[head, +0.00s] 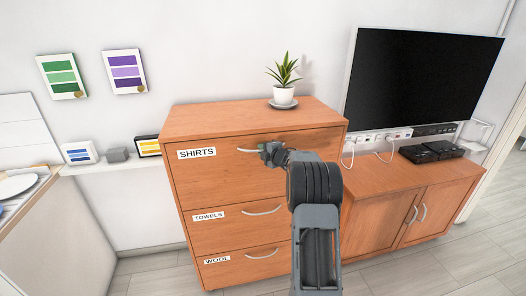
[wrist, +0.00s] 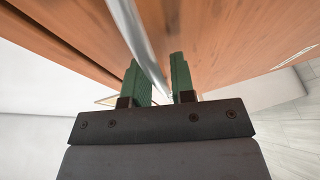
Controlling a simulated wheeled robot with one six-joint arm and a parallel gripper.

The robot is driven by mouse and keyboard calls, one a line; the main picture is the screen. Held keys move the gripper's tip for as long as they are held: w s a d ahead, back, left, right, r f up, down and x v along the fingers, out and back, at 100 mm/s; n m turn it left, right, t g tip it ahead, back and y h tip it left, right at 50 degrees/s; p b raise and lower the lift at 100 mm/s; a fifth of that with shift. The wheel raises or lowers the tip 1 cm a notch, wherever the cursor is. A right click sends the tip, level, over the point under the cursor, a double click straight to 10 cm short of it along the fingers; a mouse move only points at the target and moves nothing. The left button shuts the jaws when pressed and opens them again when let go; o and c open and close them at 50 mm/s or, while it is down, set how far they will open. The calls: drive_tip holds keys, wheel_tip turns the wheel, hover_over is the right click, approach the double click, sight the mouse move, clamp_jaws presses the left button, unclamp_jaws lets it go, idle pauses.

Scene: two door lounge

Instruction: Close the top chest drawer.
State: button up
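The top chest drawer (head: 215,168), labelled SHIRTS, is the upper front of an orange-brown wooden chest. Its front looks about flush with the drawers below in the head view; I cannot tell whether a small gap remains. Its curved metal handle (head: 250,150) runs behind my gripper (head: 268,152), which is at the drawer front and hides the handle's right part. In the wrist view, the handle (wrist: 143,40) passes between the green fingers of my gripper (wrist: 160,75). The fingers stand apart, with a narrow space showing beside the handle.
The towels drawer (head: 220,215) and wool drawer (head: 225,262) below look closed. A potted plant (head: 284,93) stands on the chest top. A low cabinet (head: 385,215) and a television (head: 420,85) are at the right. A wall shelf (head: 115,163) is at the left.

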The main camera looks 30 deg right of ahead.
drive_tip(key=shift+s+d, duration=0.1)
drive_tip(key=s+d+r+b, duration=0.1)
drive_tip(key=s+r+b, duration=0.1)
drive_tip(key=s, duration=1.1)
drive_tip(key=shift+s+d+r+b, duration=0.15)
drive_tip(key=shift+r+b, duration=0.1)
drive_tip(key=shift+b, duration=0.3)
